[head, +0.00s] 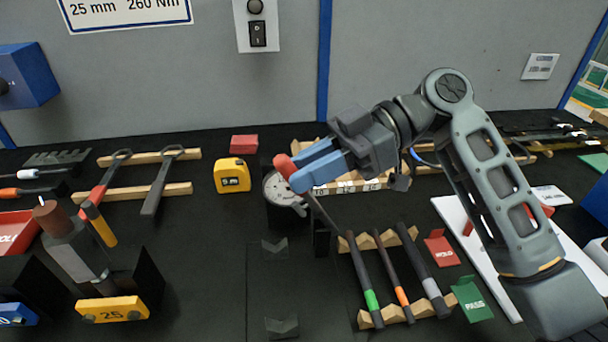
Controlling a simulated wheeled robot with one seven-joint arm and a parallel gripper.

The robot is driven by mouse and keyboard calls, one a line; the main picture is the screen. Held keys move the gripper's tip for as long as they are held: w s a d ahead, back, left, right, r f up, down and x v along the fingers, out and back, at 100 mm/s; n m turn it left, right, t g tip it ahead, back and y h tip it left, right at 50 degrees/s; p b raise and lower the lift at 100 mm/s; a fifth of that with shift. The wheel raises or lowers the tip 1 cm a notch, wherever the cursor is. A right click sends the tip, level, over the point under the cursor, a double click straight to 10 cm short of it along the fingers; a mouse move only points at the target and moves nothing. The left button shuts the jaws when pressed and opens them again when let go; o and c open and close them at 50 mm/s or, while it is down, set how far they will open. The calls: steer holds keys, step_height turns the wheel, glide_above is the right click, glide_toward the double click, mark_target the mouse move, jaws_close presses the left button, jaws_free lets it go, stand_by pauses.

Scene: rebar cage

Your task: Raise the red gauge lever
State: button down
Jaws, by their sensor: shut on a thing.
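The red gauge lever shows as a red knob (285,166) on a thin dark rod (322,212) that slants down to the right. My gripper (308,170) is at the upper end of the lever, its blue fingers shut on it just below the knob. The round gauge dial (282,190) sits behind and below the lever, partly hidden by my fingers and the rod. The lower end of the rod meets a dark post (321,240) on the bench.
A wooden rack (410,316) with several dark bars stands to the right of the post. Red (441,248) and green (472,300) cards lie beside it. A yellow tape measure (232,175) and red block (244,144) are left and behind. Dark V-blocks (275,250) stand in front.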

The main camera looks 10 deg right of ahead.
stand_by(0.3)
steer(key=c, duration=1)
jaws_free()
steer(key=shift+o, duration=0.2)
steer(key=b+v, duration=0.1)
steer(key=v, duration=0.7)
steer(key=shift+f, duration=0.1)
